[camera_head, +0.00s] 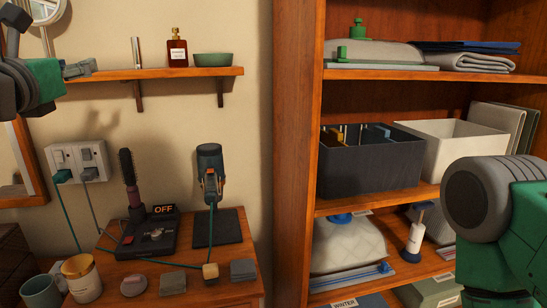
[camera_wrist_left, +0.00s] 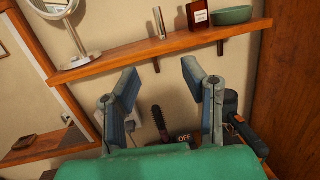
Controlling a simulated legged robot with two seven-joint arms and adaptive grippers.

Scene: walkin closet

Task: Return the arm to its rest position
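My left gripper (camera_head: 80,69) is at the upper left of the head view, in front of the wall shelf's left end. In the left wrist view its two fingers (camera_wrist_left: 158,88) stand wide apart with nothing between them, so it is open and empty. My right arm (camera_head: 490,210) shows at the right edge of the head view, in front of the shelving unit. My right gripper is not seen.
The wall shelf (camera_head: 150,74) holds a brown bottle (camera_head: 177,48) and a green bowl (camera_head: 212,59). The shelving unit (camera_head: 295,150) holds bins.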

